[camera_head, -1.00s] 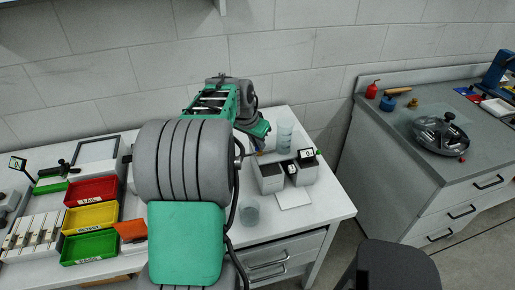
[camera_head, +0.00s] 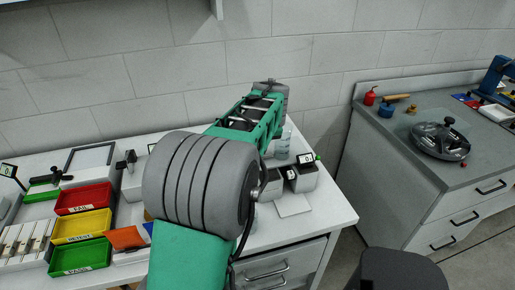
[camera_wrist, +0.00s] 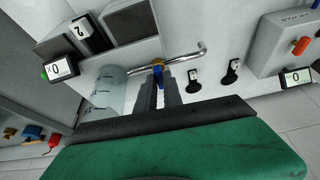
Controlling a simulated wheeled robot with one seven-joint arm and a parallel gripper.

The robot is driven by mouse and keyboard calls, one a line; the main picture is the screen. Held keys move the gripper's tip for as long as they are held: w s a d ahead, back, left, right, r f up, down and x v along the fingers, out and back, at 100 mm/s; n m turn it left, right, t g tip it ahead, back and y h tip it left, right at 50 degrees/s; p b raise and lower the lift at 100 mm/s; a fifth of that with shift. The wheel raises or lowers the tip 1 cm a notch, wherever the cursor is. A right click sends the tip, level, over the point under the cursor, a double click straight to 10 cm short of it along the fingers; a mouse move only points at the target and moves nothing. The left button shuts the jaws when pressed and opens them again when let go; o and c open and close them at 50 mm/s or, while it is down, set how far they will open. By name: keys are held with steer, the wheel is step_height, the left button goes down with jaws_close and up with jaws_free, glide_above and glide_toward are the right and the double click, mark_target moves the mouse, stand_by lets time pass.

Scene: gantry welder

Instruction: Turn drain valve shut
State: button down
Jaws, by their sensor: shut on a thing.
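In the wrist view, the drain valve (camera_wrist: 158,63) is a small brass fitting on a bent metal pipe (camera_wrist: 187,53). Its blue handle (camera_wrist: 161,77) points down between the fingers of my gripper (camera_wrist: 159,88). My gripper is shut on the blue handle. A clear beaker (camera_wrist: 108,92) stands just left of the fingers. In the head view my own arm hides the valve and my gripper.
Two grey boxes with displays (camera_head: 302,175) stand near the bench's right end. Red, yellow and green trays (camera_head: 82,198) lie at left. A side counter (camera_head: 430,185) holds a round metal fixture (camera_head: 440,140). A dark stool (camera_head: 395,270) stands in front.

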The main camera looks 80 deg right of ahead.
steer(key=shift+n, duration=0.5)
steer(key=c, duration=1.5)
jaws_free()
steer(key=v, duration=0.8)
steer(key=shift+s+d, duration=0.1)
steer(key=shift+s, duration=0.05)
steer(key=shift+f, duration=0.1)
